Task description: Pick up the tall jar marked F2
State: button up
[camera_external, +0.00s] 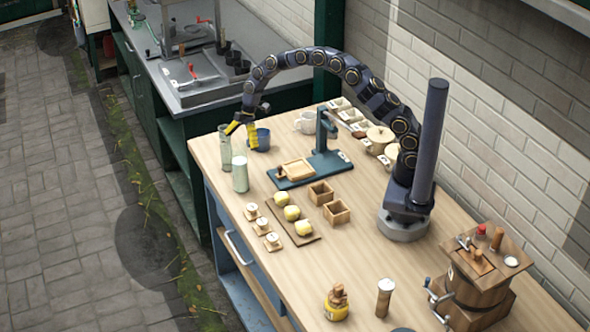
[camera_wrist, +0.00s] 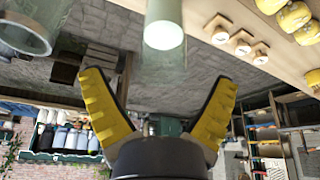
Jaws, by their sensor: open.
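Two tall jars stand at the table's far left corner in the external view. One is clear greenish glass (camera_external: 225,150); the other is pale with a white top (camera_external: 240,176). I cannot read a mark F2 on either. In the wrist view my gripper (camera_wrist: 160,80) is spread and empty. A pale white-topped jar (camera_wrist: 163,32) shows ahead between the fingers, apart from both. Another glass vessel (camera_wrist: 28,28) is at the upper left, partly cut off.
A blue cup (camera_external: 262,139) stands close beside the fingers. A blue press stand (camera_external: 322,166), a board (camera_external: 272,222) with yellow pieces and small lidded pieces (camera_external: 262,226) lie nearby. The table's left edge (camera_external: 207,190) is near the jars. The table's front middle is mostly clear.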

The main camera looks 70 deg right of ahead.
aim_at(234, 166)
jog(key=x, duration=0.5)
jog(key=shift+s+a+r, duration=0.1)
jog(key=shift+a, duration=0.05)
jog(key=c, duration=1.1)
jog(key=shift+r, duration=0.1)
jog(key=shift+c, duration=0.2)
jog(key=shift+r, duration=0.1)
